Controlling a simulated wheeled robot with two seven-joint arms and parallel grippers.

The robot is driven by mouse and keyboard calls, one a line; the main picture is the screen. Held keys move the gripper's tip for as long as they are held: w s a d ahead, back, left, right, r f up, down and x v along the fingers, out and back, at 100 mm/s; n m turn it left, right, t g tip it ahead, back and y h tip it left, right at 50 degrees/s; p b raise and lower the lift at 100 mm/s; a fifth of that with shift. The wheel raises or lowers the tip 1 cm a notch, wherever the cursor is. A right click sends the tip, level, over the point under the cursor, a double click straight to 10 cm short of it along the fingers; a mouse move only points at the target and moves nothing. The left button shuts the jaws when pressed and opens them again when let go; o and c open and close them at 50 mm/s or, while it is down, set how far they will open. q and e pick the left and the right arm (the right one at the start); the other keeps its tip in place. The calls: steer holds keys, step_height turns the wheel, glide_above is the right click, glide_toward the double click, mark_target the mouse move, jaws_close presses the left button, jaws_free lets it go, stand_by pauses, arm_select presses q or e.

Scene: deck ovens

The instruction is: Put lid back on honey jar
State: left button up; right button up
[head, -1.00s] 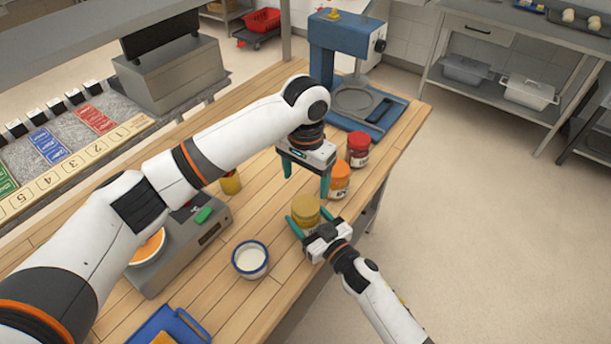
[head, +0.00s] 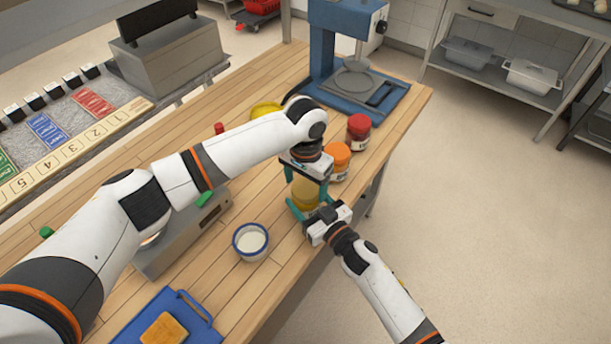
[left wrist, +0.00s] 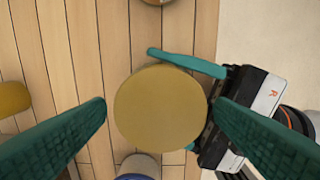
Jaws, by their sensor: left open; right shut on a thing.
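The honey jar (head: 304,194) stands upright near the table's right edge, with an amber body. In the left wrist view its flat gold round top (left wrist: 160,106) looks like a lid; I cannot tell how firmly it sits. My right gripper (head: 311,206) is shut on the jar low on its body, and its teal finger also shows in the left wrist view. My left gripper (head: 306,181) is open and points down over the jar. In the left wrist view, its fingers are on both sides of the gold top, apart from it.
Orange-lidded (head: 338,158) and red-lidded (head: 358,130) jars stand just behind. A white cup with a blue rim (head: 250,241) stands front left. A blue press (head: 350,75) is at the back; a blue tray (head: 190,312) is in front.

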arm_select(q)
steer(key=c, duration=1)
steer(key=o, duration=1.1)
steer(key=shift+o, duration=0.2)
steer(key=shift+r, duration=0.1)
step_height(320, 180, up, 12)
arm_select(e)
steer(key=o, duration=2)
steer(key=shift+c, duration=0.2)
